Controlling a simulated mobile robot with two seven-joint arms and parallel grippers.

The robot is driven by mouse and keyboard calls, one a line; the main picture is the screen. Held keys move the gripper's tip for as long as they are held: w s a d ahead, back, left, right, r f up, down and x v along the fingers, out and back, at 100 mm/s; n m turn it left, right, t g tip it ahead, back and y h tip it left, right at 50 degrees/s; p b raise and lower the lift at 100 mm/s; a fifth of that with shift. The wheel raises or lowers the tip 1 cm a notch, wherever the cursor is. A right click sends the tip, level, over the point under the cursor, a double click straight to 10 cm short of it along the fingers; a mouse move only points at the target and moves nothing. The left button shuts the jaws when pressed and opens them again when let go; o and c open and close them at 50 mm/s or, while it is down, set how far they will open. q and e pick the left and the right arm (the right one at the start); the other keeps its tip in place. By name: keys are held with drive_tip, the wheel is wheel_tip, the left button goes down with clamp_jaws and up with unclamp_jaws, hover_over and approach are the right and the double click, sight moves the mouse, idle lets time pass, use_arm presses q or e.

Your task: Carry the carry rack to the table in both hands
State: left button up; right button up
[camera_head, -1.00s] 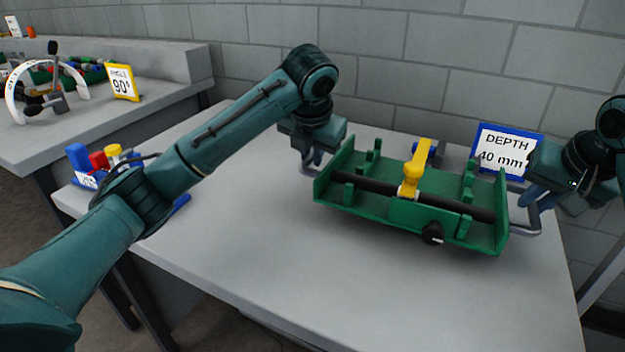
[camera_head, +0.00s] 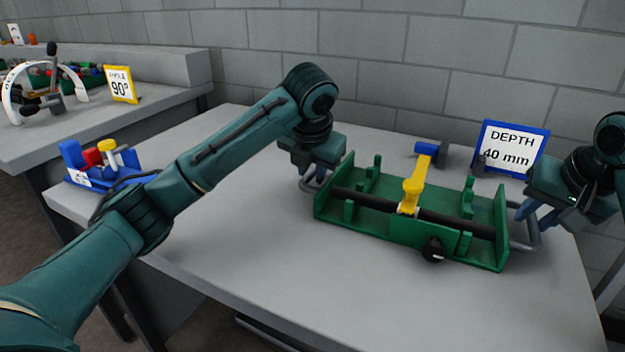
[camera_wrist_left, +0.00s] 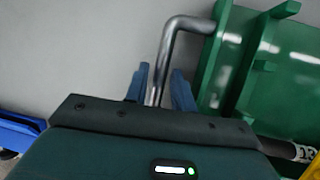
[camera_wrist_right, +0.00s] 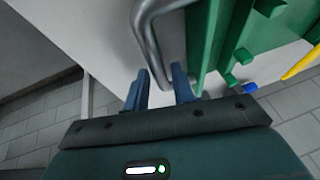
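The carry rack is a green tray (camera_head: 380,228) with a dark bar along it, a yellow lever (camera_head: 414,190) and a black knob (camera_head: 433,250). It appears to rest level on the grey table (camera_head: 270,255), with a grey bent handle at each end. My left gripper (camera_head: 312,183) is at the left handle. In the left wrist view its blue fingers (camera_wrist_left: 160,88) stand apart, one on each side of that handle (camera_wrist_left: 167,55). My right gripper (camera_head: 535,215) is at the right handle. In the right wrist view its fingers (camera_wrist_right: 160,88) stand apart around that handle (camera_wrist_right: 150,35).
A blue-framed sign reading DEPTH 40 mm (camera_head: 510,147) stands behind the rack. A blue holder (camera_head: 72,154) sits at the table's left end. The table's front is clear. Another bench (camera_head: 170,100) stands left.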

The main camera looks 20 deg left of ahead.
use_arm(q)
drive_tip(key=shift+o, duration=1)
use_arm(e)
drive_tip(key=shift+o, duration=1)
drive_tip(key=shift+r, duration=0.15)
use_arm(q)
drive_tip(key=v, duration=1.2)
use_arm(e)
drive_tip(key=v, duration=1.1)
drive_tip(key=shift+s+r, duration=0.25)
drive_tip(key=shift+r, duration=0.05)
drive_tip(key=shift+d, duration=0.1)
